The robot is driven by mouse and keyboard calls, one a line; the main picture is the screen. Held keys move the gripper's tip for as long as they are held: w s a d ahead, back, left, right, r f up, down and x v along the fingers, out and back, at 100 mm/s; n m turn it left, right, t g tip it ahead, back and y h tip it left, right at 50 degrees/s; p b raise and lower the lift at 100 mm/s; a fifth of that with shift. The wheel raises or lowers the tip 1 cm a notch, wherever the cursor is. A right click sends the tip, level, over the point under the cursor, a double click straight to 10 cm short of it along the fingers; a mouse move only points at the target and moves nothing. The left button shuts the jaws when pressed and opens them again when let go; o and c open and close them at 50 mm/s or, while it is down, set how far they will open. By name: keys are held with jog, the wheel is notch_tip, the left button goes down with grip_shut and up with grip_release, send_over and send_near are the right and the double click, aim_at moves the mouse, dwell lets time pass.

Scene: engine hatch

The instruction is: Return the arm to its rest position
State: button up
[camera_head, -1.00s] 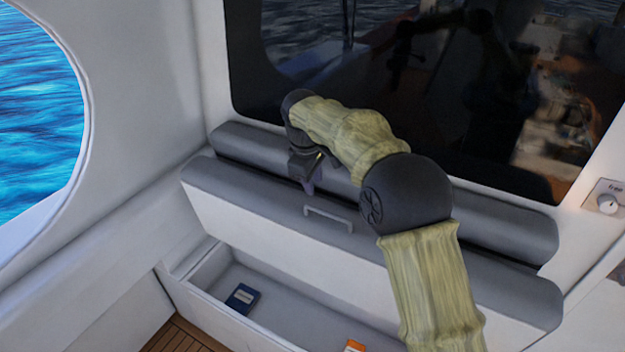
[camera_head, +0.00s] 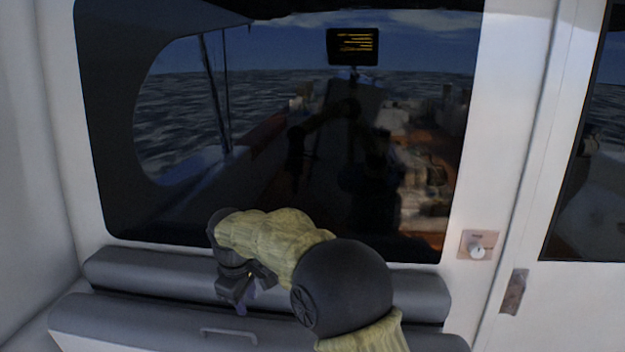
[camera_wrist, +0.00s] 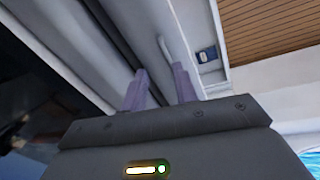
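My gripper (camera_head: 241,303) hangs down in front of the grey padded bench back in the head view, left of my arm's large dark elbow joint. In the wrist view my gripper's two pale purple fingers (camera_wrist: 159,86) stand apart with nothing between them. The hatch lid's bar handle (camera_head: 228,334) is below the gripper in the head view. The handle also shows in the wrist view (camera_wrist: 166,50), beyond the fingertips and apart from them.
A dark window (camera_head: 300,130) fills the wall behind the arm. A knob panel (camera_head: 478,245) is on the wall at right. A blue box (camera_wrist: 207,56) lies in the pale compartment in the wrist view. A wooden slatted floor (camera_wrist: 270,30) is beyond.

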jog(key=s+d+f+m, duration=0.2)
jog(key=s+d+m, duration=0.2)
jog(key=d, duration=0.6)
jog(key=s+d+f+m, duration=0.1)
jog(key=s+d+m, duration=0.2)
jog(key=d, duration=0.7)
jog(key=s+d+f+m, duration=0.4)
jog(key=s+d+m, duration=0.2)
jog(key=s+d, duration=0.5)
jog(key=s, duration=0.2)
jog(key=shift+s+f+m, duration=0.2)
jog(key=shift+s+m, duration=0.2)
jog(key=shift+w+d, duration=0.1)
